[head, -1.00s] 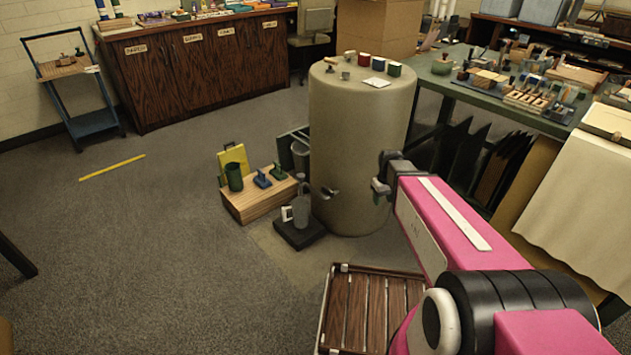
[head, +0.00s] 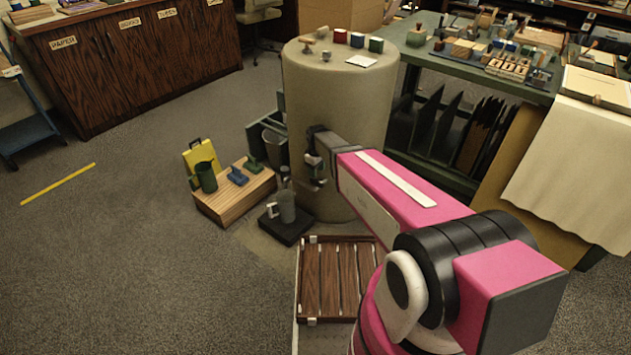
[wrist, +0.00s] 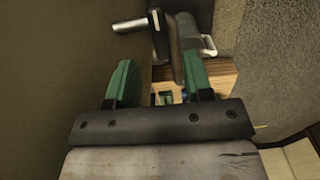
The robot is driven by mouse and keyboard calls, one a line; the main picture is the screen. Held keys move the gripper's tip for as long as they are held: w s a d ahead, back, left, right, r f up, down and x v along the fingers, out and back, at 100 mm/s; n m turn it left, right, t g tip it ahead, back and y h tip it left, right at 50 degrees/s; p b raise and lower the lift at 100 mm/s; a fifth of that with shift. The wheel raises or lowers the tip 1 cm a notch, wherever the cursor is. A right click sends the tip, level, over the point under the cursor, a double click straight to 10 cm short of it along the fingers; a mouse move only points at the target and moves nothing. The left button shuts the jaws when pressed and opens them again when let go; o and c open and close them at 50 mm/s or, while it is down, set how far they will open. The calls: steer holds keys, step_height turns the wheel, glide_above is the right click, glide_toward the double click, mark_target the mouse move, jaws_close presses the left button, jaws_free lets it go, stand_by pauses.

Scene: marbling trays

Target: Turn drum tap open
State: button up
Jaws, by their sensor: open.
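The drum (head: 345,110) is a large beige upright cylinder, and its side fills the left of the wrist view (wrist: 60,60). Its tap (wrist: 158,32), dark and metallic with a short light-tipped bar, shows at the top of the wrist view, beyond my fingertips. In the head view my gripper covers most of the tap. My gripper (head: 314,168) is beside the drum's lower front. In the wrist view its two green fingers (wrist: 162,80) stand apart with nothing held between them. I cannot tell how the tap's lever is turned.
A grey jug (head: 284,207) stands on a dark block (head: 286,230) by the drum. A wooden box (head: 235,205) with a green mug and small blue and green items is to its left. A slatted wooden rack (head: 335,282) lies in front. Open carpet is at left.

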mark_target(316, 180)
step_height(316, 180, down, 7)
steer(key=shift+r, duration=0.1)
steer(key=shift+c, duration=0.3)
jaws_close()
